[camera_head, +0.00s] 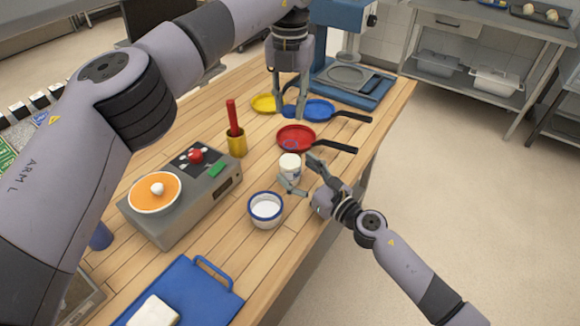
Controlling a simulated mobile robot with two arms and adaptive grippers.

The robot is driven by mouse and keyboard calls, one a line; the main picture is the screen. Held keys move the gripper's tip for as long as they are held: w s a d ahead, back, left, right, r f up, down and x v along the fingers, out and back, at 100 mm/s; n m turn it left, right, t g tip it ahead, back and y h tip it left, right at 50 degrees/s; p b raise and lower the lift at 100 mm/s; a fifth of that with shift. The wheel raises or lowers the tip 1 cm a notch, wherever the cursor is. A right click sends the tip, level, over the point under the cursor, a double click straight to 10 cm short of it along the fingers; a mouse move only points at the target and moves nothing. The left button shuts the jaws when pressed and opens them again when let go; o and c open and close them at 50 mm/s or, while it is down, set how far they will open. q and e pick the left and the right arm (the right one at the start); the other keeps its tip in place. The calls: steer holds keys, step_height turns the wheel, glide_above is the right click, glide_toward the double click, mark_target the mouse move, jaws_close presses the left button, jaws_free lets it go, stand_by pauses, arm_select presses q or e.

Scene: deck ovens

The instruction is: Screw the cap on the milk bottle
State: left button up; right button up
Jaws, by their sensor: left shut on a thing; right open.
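The milk bottle (289,170), small and white, stands on the wooden table in front of the red pan. My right gripper (304,177) is open, with one finger at the front of the bottle and one to its right; whether they touch it I cannot tell. My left gripper (290,114) points down from above, beyond the bottle, and is shut on a small blue thing that looks like the cap (290,110). The cap is apart from the bottle; its edges are partly hidden by the fingers.
A red pan (296,134), a blue pan (318,110) and a yellow pan (264,103) lie behind the bottle. A white bowl with a blue rim (265,208) stands in front. A grey appliance (210,195) and a yellow cup with a red-handled tool (236,144) stand left.

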steer(key=shift+x, duration=1.5)
steer(key=shift+c, duration=0.5)
jaws_close()
